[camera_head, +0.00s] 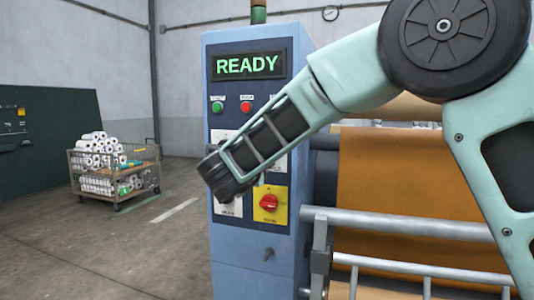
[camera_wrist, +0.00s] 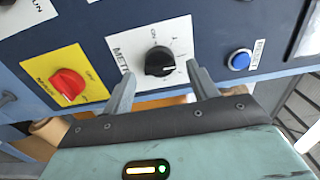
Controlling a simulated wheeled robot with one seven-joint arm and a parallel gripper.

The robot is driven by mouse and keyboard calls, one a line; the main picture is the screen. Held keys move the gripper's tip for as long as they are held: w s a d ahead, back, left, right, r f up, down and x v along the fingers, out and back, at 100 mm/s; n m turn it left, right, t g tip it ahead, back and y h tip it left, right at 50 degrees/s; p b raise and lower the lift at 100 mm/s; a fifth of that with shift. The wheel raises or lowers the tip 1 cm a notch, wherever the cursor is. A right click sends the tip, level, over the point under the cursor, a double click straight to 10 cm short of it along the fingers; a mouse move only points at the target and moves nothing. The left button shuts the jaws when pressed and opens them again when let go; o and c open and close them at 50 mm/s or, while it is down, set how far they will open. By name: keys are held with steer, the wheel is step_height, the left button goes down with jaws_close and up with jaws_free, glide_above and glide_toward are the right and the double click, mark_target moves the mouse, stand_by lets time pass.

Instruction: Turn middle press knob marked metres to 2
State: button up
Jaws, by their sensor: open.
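In the wrist view the black knob (camera_wrist: 160,61) sits on a white plate (camera_wrist: 124,46) lettered "METR…", the rest being cut off by the knob and my finger. Small scale marks surround the knob, but its setting is too small to read. My gripper (camera_wrist: 160,69) is open, with one finger on either side of the knob and gaps showing between them. I cannot tell how far the fingertips are from the panel. In the head view my wrist covers the knob, and my fingers are hidden.
A red switch (camera_wrist: 68,84) on a yellow plate and a blue button (camera_wrist: 240,60) flank the knob. The blue press cabinet (camera_head: 231,262) shows a "READY" display (camera_head: 247,65). Brown sheet and rollers (camera_head: 400,226) lie to the right. A cart (camera_head: 115,180) of rolls stands left, beyond clear floor.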

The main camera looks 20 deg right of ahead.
steer(key=v, duration=1.6)
steer(key=shift+b, duration=0.4)
